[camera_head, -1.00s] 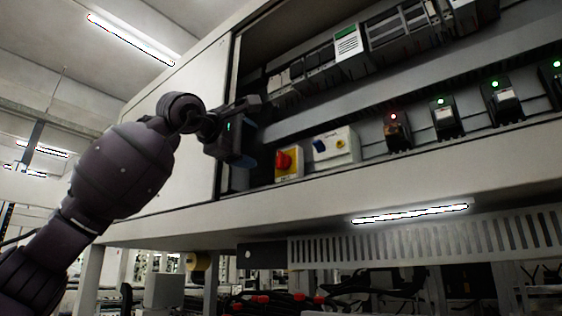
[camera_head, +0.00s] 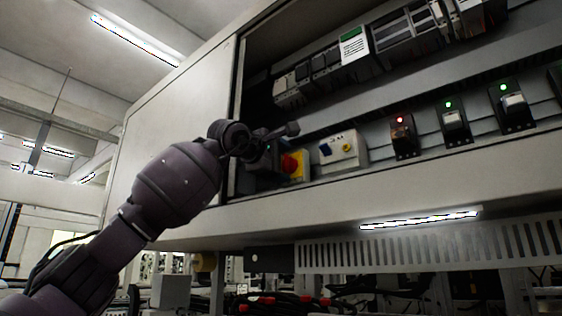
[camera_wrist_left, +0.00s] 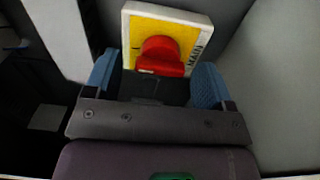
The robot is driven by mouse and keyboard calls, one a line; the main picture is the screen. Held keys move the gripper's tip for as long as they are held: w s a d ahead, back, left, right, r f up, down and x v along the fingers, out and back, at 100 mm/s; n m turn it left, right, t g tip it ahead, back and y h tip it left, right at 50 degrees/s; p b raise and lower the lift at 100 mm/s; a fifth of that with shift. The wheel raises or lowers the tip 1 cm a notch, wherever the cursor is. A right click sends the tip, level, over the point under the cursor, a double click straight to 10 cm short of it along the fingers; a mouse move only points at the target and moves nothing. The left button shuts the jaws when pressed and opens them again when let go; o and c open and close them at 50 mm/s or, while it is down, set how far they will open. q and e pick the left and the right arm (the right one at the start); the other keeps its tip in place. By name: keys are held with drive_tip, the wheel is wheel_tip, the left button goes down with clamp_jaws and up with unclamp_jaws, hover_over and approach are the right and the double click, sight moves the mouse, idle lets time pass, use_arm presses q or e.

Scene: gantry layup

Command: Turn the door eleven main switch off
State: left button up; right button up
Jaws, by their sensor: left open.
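The main switch is a red rotary knob (camera_wrist_left: 160,56) on a yellow plate with a white frame (camera_wrist_left: 199,40) that reads MAIN in the left wrist view. In the head view the red knob (camera_head: 290,163) sits low at the left end of the open cabinet, partly hidden by my left gripper (camera_head: 270,155). My left gripper (camera_wrist_left: 156,88) is open, with its blue finger pads on either side of the lower part of the switch. The knob lies between and beyond the fingertips; I cannot tell whether they touch it. My right gripper is not in view.
A pale box (camera_head: 343,150) with a blue knob and a yellow button stands right of the switch. Several modules with lit lamps, such as one with a red lamp (camera_head: 402,136), follow to the right. The cabinet's left panel (camera_head: 180,105) and bottom ledge (camera_head: 400,189) border the opening.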

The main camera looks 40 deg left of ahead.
use_arm(q)
drive_tip(key=c, duration=0.9)
drive_tip(key=shift+c, duration=0.2)
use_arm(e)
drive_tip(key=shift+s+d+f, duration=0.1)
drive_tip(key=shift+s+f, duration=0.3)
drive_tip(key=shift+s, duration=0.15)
